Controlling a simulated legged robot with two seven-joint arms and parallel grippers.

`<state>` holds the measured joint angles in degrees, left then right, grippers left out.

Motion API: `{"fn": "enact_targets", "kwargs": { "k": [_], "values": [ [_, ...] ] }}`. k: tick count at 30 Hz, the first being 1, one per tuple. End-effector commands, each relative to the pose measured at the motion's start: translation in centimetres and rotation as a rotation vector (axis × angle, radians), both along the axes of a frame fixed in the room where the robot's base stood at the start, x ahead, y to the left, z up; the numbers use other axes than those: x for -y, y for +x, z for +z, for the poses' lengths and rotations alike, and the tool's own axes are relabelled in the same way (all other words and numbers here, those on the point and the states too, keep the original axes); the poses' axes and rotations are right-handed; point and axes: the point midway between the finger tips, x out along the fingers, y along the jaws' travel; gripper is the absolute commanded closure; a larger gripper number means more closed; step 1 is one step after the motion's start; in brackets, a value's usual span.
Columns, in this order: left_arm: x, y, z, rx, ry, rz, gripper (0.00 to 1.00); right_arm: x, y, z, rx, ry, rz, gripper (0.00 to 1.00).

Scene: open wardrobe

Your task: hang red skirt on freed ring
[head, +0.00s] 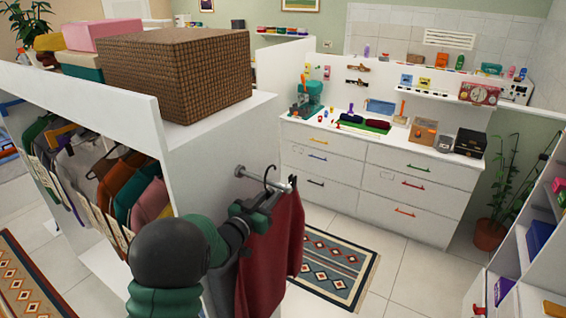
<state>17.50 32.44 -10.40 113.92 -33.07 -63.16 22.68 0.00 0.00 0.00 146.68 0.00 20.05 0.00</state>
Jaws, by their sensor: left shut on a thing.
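The red skirt (272,250) hangs in front of the wardrobe's end panel, beside a short metal rod (255,177) that sticks out from it. My left gripper (262,208) is shut at the top of the skirt, just below a dark hanger hook (268,171). The hook is at the rod; I cannot tell whether it is around it or in front of it. A dark clip (292,183) shows near the rod's tip. No separate ring can be made out. My arm hides part of the panel and the skirt's left side. My right gripper is out of view.
A grey garment (225,285) hangs behind my arm. The open wardrobe (225,130) holds several hung clothes at left, with a woven box (178,75) on top. A white dresser (370,180) stands behind; a patterned rug (335,268) lies on the floor between.

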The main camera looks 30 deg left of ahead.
Motion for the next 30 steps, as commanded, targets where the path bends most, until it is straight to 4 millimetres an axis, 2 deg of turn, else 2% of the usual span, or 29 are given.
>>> {"fn": "enact_targets", "kwargs": {
  "k": [15,30],
  "values": [
    [0.0,0.0,0.0,0.003,0.001,0.000,1.00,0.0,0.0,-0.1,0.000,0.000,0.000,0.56],
    [0.0,0.0,-2.9,0.003,0.000,0.000,1.00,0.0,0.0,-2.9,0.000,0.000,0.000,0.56]
  ]
}}
